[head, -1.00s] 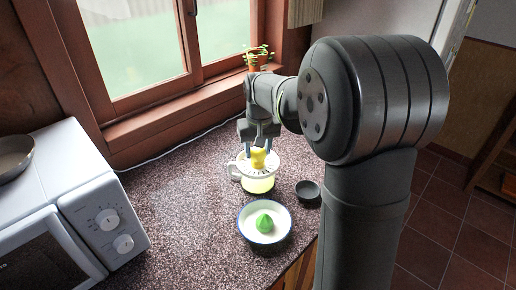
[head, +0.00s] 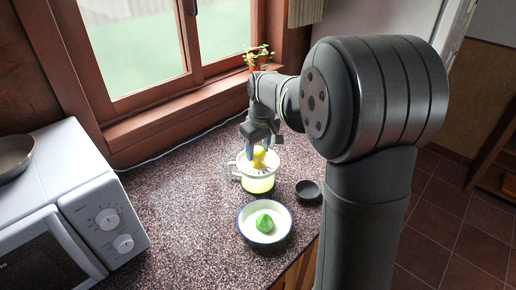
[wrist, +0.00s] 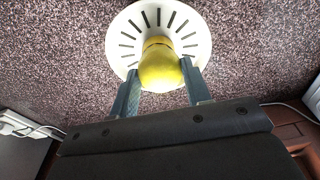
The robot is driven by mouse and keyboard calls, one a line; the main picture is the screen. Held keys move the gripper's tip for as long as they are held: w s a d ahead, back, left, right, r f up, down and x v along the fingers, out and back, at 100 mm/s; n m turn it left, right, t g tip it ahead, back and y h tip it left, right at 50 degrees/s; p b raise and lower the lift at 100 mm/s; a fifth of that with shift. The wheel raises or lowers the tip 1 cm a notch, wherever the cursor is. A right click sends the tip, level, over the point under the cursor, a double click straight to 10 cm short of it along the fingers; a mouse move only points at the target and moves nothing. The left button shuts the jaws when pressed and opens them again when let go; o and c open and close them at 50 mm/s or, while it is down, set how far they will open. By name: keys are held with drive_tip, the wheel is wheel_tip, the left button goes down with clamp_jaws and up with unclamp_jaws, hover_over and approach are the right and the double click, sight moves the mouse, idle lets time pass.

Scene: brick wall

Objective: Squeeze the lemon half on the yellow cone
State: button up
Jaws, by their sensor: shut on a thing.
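My gripper (head: 257,151) points down over the glass jug (head: 258,184) and is shut on the yellow lemon half (wrist: 162,70), with a finger on each side. The lemon half also shows in the head view (head: 259,158). A narrower yellow part, apparently the yellow cone (wrist: 156,42), shows just past it in the wrist view. The lemon half hides most of the cone, and I cannot tell how firmly they touch. The white slotted strainer disc (wrist: 198,38) lies around the cone on top of the jug. Yellow-green liquid shows in the jug.
A white blue-rimmed bowl (head: 247,235) holding a green cone (head: 264,222) stands in front of the jug. A small dark bowl (head: 308,192) is at the right near the counter edge. A microwave (head: 85,200) stands left. A potted plant (head: 256,60) is behind.

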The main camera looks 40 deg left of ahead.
drive_tip(key=shift+f, duration=0.1)
drive_tip(key=shift+m, duration=1.8)
drive_tip(key=shift+m+t, duration=0.4)
drive_tip(key=shift+m, duration=1.3)
drive_tip(key=shift+f, duration=0.1)
drive_tip(key=shift+n, duration=1.8)
drive_tip(key=shift+n+g, duration=0.4)
drive_tip(key=shift+n, duration=1.3)
